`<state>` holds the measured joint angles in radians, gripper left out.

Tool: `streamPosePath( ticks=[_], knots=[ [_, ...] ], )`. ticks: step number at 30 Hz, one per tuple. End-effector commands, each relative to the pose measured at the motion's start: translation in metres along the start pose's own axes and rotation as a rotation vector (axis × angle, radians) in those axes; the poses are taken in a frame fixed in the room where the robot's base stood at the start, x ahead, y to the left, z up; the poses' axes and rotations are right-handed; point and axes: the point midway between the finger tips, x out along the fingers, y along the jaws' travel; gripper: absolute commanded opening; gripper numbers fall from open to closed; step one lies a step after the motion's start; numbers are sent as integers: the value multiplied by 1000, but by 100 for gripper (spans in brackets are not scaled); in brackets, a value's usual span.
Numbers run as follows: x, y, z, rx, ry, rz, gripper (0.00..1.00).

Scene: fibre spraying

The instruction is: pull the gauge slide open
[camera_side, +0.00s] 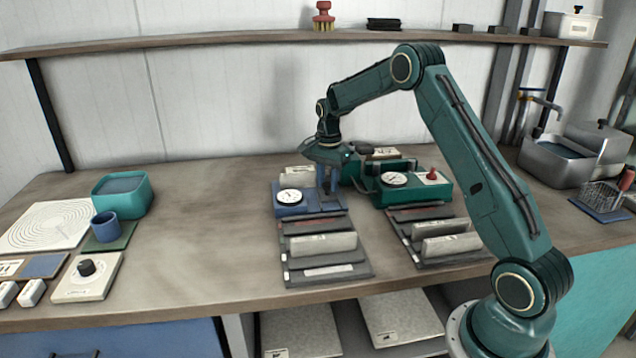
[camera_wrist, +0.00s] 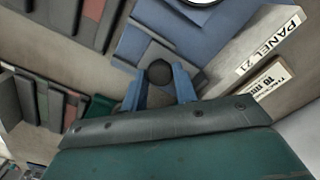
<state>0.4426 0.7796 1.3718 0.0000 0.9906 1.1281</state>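The blue gauge block (camera_side: 281,211) with a round white dial (camera_side: 290,196) stands at mid-bench, and part of it shows in the wrist view (camera_wrist: 200,38). My gripper (camera_side: 327,192) points down at the right part of this block. In the wrist view, my gripper's two blue fingers (camera_wrist: 160,76) stand on either side of a small dark round knob (camera_wrist: 160,71). The fingertips are very close to the knob; I cannot tell whether they touch it. Whether the slide is open cannot be made out.
A green gauge block (camera_side: 405,195) with a dial and red knob stands to the right. Racks with upright panels (camera_side: 325,270) lie in front of both blocks. A card marked "PANEL 21" (camera_wrist: 268,48) stands beside the blue block.

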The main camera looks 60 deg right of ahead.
Motion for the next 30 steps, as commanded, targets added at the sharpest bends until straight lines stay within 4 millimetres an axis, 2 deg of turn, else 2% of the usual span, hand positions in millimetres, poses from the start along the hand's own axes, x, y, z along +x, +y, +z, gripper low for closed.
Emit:
streamPosePath(
  ticks=[1,4,11,22,30],
  knots=[
    [0,0,0,0,0,0,19],
    [0,0,0,0,0,0,0],
    [-1,2,2,0,0,0,0],
    [-1,21,22,-1,0,0,0],
    [-1,24,24,-2,-3,4,0]
  ],
)
